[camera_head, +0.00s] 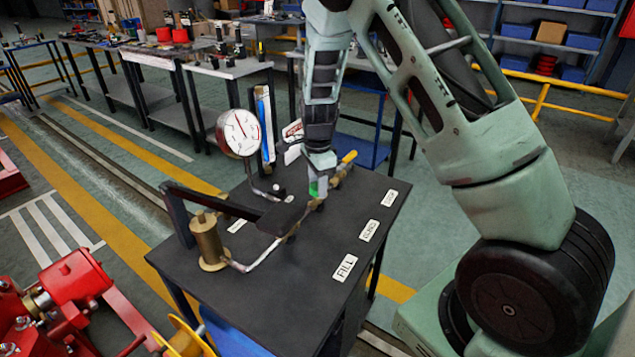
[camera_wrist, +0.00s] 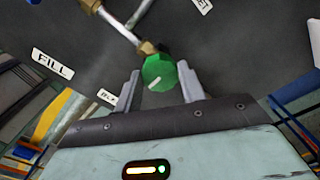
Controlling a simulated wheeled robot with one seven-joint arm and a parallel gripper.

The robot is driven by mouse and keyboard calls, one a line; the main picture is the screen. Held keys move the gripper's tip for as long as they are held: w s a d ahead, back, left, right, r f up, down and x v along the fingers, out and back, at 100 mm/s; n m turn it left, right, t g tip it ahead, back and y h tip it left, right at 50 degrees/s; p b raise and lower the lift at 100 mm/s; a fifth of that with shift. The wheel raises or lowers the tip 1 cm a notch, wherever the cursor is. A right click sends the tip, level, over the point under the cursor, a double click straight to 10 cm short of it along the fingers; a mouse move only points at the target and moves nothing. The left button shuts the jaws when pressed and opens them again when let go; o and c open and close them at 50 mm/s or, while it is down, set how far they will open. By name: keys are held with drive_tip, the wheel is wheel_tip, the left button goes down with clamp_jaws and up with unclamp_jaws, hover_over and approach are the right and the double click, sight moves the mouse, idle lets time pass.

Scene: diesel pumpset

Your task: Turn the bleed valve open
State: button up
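The green round knob (camera_wrist: 158,72) sits on a brass fitting on the pipe; I take it to be the bleed valve. A white line on its face runs diagonally in the wrist view. My gripper (camera_wrist: 160,80) is around the knob, one finger on each side, with narrow gaps visible, so it looks open. Contact beyond that is hard to judge. In the head view, a little of the green knob (camera_head: 314,189) shows below my gripper (camera_head: 319,180), which hides much of it. A partly hidden label (camera_wrist: 107,97) starting "BLE" lies near the left finger.
The black bench top (camera_head: 300,300) carries a pressure gauge (camera_head: 239,132), a brass cylinder (camera_head: 208,242) with a dark lever, pipes, and a yellow handle (camera_head: 349,157). The FILL label (camera_head: 344,267) lies near its front right edge. Red machinery (camera_head: 75,290) stands at lower left.

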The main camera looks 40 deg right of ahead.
drive_tip(key=shift+n, duration=0.3)
drive_tip(key=n, duration=0.2)
drive_tip(key=shift+n+p, duration=0.3)
drive_tip(key=shift+p, duration=0.05)
drive_tip(key=n, duration=0.3)
drive_tip(key=shift+n, duration=0.4)
drive_tip(key=n+p, duration=0.1)
drive_tip(key=n, duration=1)
drive_tip(key=shift+n+p, duration=0.7)
drive_tip(key=shift+n, duration=1.6)
drive_tip(key=shift+s, duration=0.1)
drive_tip(key=o, duration=1)
